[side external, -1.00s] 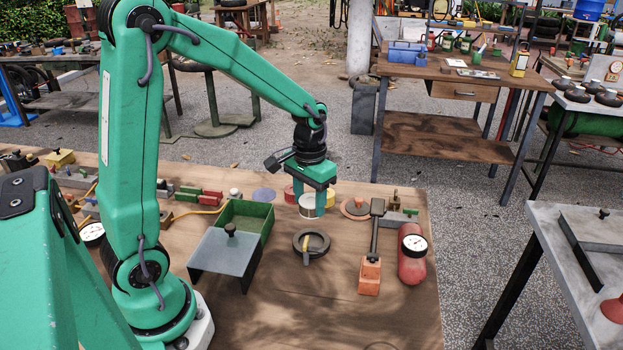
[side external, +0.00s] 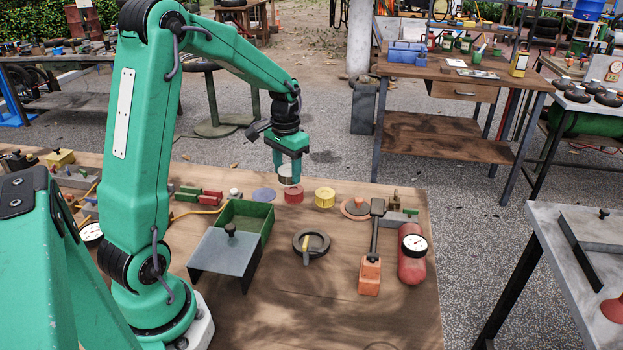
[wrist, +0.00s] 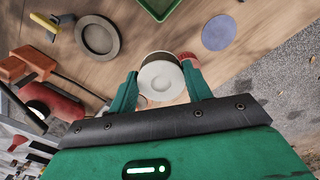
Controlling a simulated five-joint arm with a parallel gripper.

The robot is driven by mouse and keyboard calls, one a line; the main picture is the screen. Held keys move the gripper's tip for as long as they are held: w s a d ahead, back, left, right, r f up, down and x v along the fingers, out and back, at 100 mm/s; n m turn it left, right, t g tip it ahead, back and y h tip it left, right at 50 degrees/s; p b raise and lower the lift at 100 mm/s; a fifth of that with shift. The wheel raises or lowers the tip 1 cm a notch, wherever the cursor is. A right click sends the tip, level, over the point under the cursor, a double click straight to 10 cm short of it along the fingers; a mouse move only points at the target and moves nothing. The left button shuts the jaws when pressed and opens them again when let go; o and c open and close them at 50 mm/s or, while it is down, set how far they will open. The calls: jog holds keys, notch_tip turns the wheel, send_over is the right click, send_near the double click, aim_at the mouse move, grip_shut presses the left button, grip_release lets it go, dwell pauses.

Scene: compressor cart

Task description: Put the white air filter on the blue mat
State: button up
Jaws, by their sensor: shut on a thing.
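My gripper (side external: 289,172) is shut on the white air filter (side external: 285,180) and holds it above the table. In the wrist view the filter's pale round face (wrist: 160,80) shows between the two green fingers. The blue mat (side external: 263,194) is a flat round disc on the table, just left of and below the held filter in the side view. The mat is bare and also shows in the wrist view (wrist: 218,32), up and to the right of the filter.
A red cylinder (side external: 293,194) stands right beside the mat, and a yellow cylinder (side external: 325,197) stands farther right. A green tray (side external: 268,224) and a dark ring (side external: 312,244) are nearer the camera. Small red and green blocks (side external: 211,197) lie left of the mat.

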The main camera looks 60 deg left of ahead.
jog(key=shift+a, duration=0.35)
jog(key=a+f, duration=0.2)
jog(key=a, duration=0.1)
jog(key=s+a+f, duration=0.1)
jog(key=a+f, duration=0.1)
jog(key=a, duration=0.2)
jog(key=s+a+f, duration=0.1)
jog(key=a+f, duration=0.2)
jog(key=a, duration=0.1)
jog(key=shift+a, duration=0.25)
jog(key=shift+f, duration=2)
jog(key=shift+f, duration=0.15)
jog(key=o, duration=1)
jog(key=shift+c, duration=0.2)
notch_tip(320, 180, up, 12)
jog(key=shift+r, duration=0.2)
